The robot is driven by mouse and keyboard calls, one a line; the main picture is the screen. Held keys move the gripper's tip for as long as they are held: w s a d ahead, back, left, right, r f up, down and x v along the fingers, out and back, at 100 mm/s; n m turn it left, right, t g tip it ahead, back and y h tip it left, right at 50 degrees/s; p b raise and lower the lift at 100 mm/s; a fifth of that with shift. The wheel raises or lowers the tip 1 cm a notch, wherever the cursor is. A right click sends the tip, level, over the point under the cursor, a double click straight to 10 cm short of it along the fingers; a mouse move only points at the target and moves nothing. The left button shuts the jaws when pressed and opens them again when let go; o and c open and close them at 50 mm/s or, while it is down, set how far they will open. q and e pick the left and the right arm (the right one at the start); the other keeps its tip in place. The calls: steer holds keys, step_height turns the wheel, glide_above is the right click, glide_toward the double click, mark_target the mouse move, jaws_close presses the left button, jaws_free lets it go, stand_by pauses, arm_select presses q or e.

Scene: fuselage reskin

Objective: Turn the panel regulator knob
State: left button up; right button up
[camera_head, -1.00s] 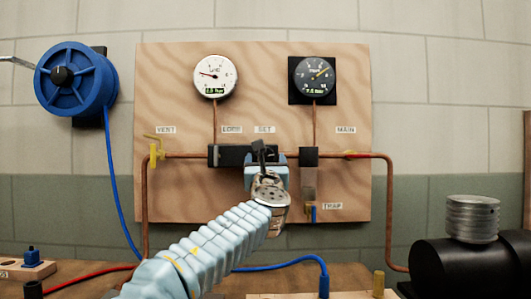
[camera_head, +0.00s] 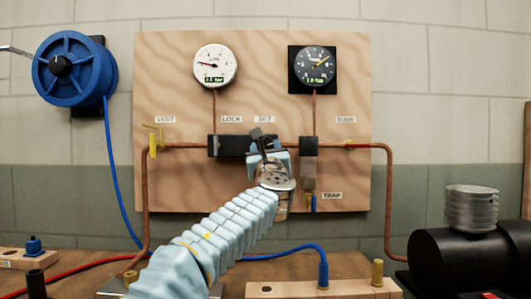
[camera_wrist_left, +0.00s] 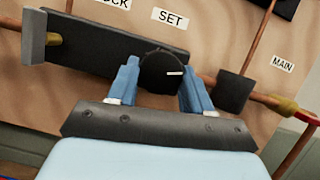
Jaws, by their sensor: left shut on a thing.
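The regulator knob (camera_wrist_left: 162,72) is round and black with a white pointer mark, and sits under the SET label in the left wrist view. My left gripper (camera_wrist_left: 160,80) has its two blue fingers on either side of the knob, shut on it. The pointer mark points to the right in that view. In the head view my left gripper (camera_head: 268,160) is at the regulator and hides the knob. A white gauge (camera_head: 215,66) and a black gauge (camera_head: 315,68) are above on the wooden panel (camera_head: 180,95). My right gripper is not in view.
A yellow vent valve (camera_head: 153,142) is left on the copper pipe. A blue hose reel (camera_head: 75,68) hangs on the wall. A black cylinder (camera_head: 470,262) with a ribbed metal part (camera_head: 472,208) stands at right. A wooden block (camera_head: 335,289) lies in front.

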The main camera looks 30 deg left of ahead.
arm_select(q)
steer(key=o, duration=1)
steer(key=shift+o, duration=0.2)
steer(key=b+v, duration=0.5)
steer(key=v, duration=0.9)
